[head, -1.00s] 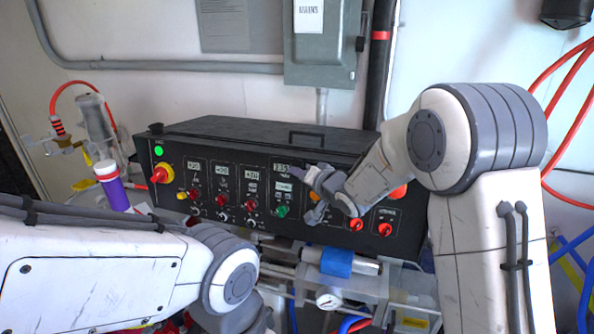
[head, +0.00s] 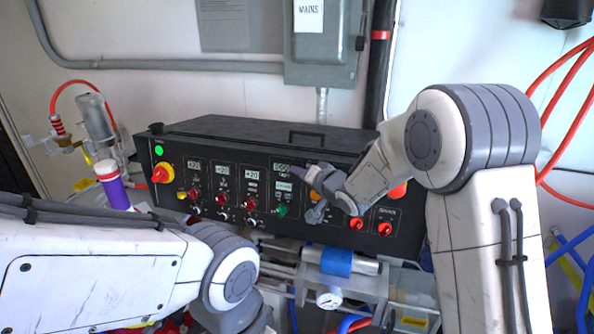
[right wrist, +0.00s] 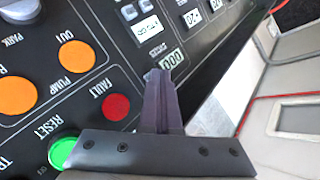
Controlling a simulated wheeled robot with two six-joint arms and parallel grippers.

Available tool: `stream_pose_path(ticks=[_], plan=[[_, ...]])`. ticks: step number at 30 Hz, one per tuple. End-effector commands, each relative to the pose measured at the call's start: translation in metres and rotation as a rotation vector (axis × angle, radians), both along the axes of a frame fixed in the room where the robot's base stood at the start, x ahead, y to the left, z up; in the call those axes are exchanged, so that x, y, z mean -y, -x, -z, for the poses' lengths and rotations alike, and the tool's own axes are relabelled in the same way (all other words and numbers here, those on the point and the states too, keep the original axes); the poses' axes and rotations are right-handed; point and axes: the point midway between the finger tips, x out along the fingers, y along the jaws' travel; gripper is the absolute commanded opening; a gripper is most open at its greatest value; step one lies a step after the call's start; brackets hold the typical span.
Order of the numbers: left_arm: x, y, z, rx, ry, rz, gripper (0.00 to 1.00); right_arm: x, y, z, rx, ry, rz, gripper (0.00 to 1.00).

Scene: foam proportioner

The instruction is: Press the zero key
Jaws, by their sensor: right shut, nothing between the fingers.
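The black control panel (head: 330,222) faces me in the head view. My right gripper (head: 299,172) is shut and empty, with its fingertips at the right end of a small display (head: 281,168). In the right wrist view the closed fingers (right wrist: 157,76) end right beside that display (right wrist: 172,59), which reads 000. A pale lettered rectangle (right wrist: 147,30) lies beyond it. I cannot read any key marked zero; the spot beside the display is hidden by the fingertips. Contact with the panel cannot be told. My left gripper is out of view.
A green knob (head: 281,211) is below the display. Pipes and a gauge (head: 329,299) lie under the panel.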

Motion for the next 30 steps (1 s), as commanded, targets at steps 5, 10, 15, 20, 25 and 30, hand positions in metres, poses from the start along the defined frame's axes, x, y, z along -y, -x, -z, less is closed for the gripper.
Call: stream_pose_path(ticks=[5, 10, 15, 20, 25, 30], plan=[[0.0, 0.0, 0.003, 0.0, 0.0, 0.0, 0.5, -0.003, 0.009, -0.002, 0.001, -0.001, 0.0, 0.0], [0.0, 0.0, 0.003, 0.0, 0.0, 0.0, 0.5, -0.004, 0.014, -0.002, 0.0, 0.0, 0.0, 0.0], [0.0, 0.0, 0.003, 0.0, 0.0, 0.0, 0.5, -0.004, 0.014, -0.003, 0.0, 0.0, 0.0, 0.0], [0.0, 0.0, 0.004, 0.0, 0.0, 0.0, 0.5, -0.006, 0.017, -0.003, 0.001, -0.001, -0.001, 0.0], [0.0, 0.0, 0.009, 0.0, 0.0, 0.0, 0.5, -0.011, 0.033, -0.006, 0.001, -0.001, -0.001, 0.0], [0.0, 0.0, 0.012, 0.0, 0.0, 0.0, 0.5, -0.016, 0.049, -0.009, 0.001, 0.0, -0.001, 0.0]])
